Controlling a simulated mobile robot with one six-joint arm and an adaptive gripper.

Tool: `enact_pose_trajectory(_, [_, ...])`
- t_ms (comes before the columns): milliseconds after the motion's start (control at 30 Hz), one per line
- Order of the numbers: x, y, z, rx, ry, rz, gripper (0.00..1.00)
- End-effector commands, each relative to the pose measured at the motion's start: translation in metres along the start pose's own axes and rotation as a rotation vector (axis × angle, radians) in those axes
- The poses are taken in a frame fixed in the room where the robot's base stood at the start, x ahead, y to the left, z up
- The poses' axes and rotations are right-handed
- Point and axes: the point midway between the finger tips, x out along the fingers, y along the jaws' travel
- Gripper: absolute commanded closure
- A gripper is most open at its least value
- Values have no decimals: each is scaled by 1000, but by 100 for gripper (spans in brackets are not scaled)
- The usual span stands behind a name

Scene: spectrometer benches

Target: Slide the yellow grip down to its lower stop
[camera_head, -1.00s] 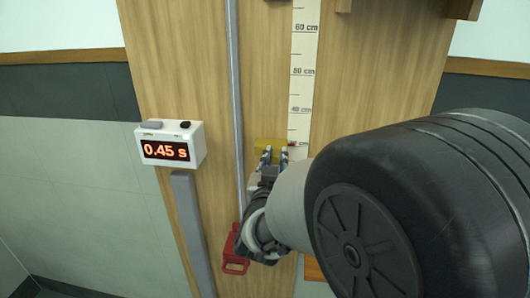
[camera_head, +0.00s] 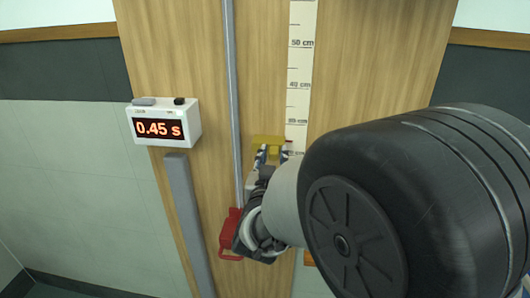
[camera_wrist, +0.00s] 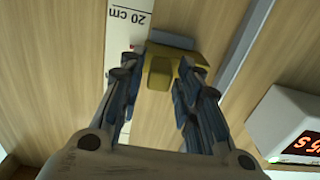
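The yellow grip (camera_head: 268,141) sits on the wooden board between the metal rod and the scale strip. In the wrist view, the yellow grip (camera_wrist: 190,57) is between my fingertips, beside the 20 cm mark. My gripper (camera_head: 271,154) reaches it from below in the head view. Exact finger contact is hard to see. The lower stop cannot be made out behind my arm.
The scale strip (camera_head: 299,70) runs vertically beside the metal rod (camera_head: 231,90). A white timer (camera_head: 164,123) reading 0.45 s is on the left, above a grey bar (camera_head: 188,225). A red part (camera_head: 229,236) is low by the rod, close to my wrist.

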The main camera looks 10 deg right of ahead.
Motion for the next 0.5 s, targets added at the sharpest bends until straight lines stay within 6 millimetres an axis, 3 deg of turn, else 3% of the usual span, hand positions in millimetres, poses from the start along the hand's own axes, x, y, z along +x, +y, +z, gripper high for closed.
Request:
enact_pose_trajectory(367, [0, 0, -2, 1, 5, 0, 60])
enact_pose_trajectory(500, [-11, -1, -2, 1, 5, -1, 60])
